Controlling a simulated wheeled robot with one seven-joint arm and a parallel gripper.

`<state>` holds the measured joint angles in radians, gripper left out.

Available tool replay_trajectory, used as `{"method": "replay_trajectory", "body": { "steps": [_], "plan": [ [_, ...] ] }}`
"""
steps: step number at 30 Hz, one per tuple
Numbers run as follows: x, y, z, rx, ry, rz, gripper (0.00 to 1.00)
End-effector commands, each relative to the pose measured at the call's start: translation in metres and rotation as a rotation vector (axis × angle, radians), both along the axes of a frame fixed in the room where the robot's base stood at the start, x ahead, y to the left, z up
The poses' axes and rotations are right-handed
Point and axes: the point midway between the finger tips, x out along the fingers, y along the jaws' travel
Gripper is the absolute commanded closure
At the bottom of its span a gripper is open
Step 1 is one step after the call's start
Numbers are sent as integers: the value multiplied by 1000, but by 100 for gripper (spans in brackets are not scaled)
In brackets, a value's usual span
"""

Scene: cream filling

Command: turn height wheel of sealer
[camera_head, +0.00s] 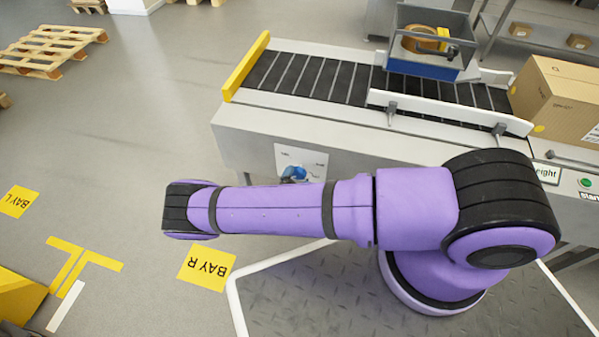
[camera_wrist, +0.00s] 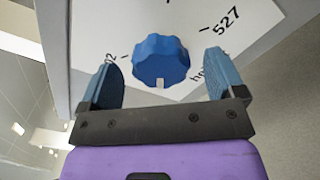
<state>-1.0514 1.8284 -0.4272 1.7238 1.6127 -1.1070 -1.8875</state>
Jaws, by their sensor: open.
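A blue scalloped wheel (camera_wrist: 161,60) with a pale mark on its rim sits on a white dial plate (camera_wrist: 95,30) in the wrist view. The plate carries ticks and partly hidden lettering, with "527" readable at the right. My gripper (camera_wrist: 162,64) is open, one blue finger on each side of the wheel, with visible gaps between fingers and wheel. In the head view a blue wheel (camera_head: 293,174) shows on a white plate (camera_head: 315,160) on the front of the sealer (camera_head: 240,145), just above my purple arm. My gripper cannot be made out there.
The sealer's roller bed (camera_head: 310,78) carries a tape head (camera_head: 425,45) and has white side rails. A cardboard box (camera_head: 560,100) stands at its right end, above a partly hidden "height" label (camera_head: 547,174) and a green button (camera_head: 585,183). Floor at left is mostly open.

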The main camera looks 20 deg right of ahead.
Motion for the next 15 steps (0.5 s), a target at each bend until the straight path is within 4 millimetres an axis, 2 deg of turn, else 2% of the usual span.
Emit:
{"method": "replay_trajectory", "body": {
  "steps": [6,15],
  "plan": [
    [20,-14,0,1,-1,0,12],
    [25,-18,0,2,1,0,12]
  ]
}}
